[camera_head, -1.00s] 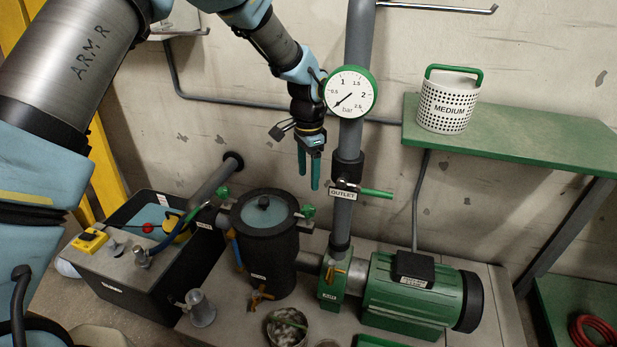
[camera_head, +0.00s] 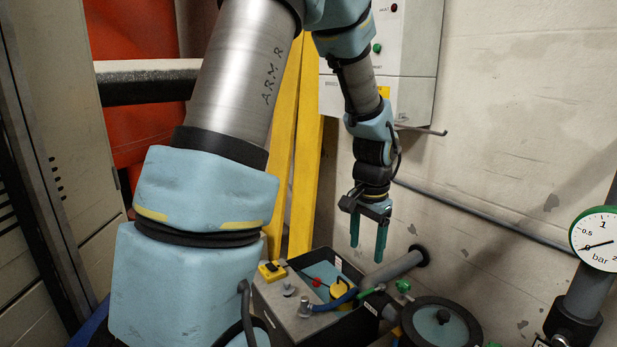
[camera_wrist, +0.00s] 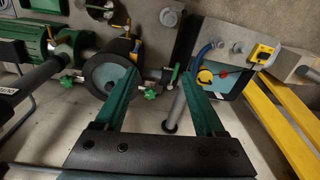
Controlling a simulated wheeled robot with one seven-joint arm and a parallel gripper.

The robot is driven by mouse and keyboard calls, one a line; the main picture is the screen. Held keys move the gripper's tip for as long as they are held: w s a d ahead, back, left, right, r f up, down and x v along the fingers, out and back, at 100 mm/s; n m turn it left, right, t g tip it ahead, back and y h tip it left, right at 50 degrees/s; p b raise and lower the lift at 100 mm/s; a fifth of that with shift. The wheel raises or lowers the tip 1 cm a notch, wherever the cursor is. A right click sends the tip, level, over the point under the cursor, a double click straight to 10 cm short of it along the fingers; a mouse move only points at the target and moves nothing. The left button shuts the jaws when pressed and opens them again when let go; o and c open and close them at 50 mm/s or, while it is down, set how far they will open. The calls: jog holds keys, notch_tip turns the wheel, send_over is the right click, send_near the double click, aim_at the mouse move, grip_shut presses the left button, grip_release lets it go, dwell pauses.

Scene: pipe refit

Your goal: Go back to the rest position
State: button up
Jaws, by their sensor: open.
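My gripper (camera_head: 368,248) hangs from my arm with its two green fingers pointing down, apart and empty. In the head view it is in the air above the dark tank box (camera_head: 345,325) and beside the wall. In the wrist view the open fingers (camera_wrist: 160,85) show with nothing between their tips. The round-lidded black vessel (camera_head: 437,325) stands below and to the right of the gripper, and it also shows in the wrist view (camera_wrist: 103,76). No rest position marker can be made out.
The pressure gauge (camera_head: 598,240) on its vertical pipe (camera_head: 590,290) is at the far right. A yellow ladder-like frame (camera_head: 306,150) and a grey control cabinet (camera_head: 415,100) stand behind my arm. A pipe stub (camera_head: 392,268) leaves the wall below the gripper. Open air surrounds the gripper.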

jog(key=s+a+r+n, duration=0.2)
jog(key=s+a+n, duration=0.15)
jog(key=a, duration=0.55)
jog(key=s+a+r+n, duration=0.1)
jog(key=s+a+n, duration=0.3)
jog(key=a, duration=0.6)
notch_tip(320, 180, up, 14)
jog(key=n+p, duration=0.1)
jog(key=p, duration=1.2)
jog(key=shift+a+f+t+p, duration=0.25)
jog(key=shift+a+t+p, duration=0.05)
jog(key=shift+a+t, duration=0.1)
jog(key=shift+n, duration=0.25)
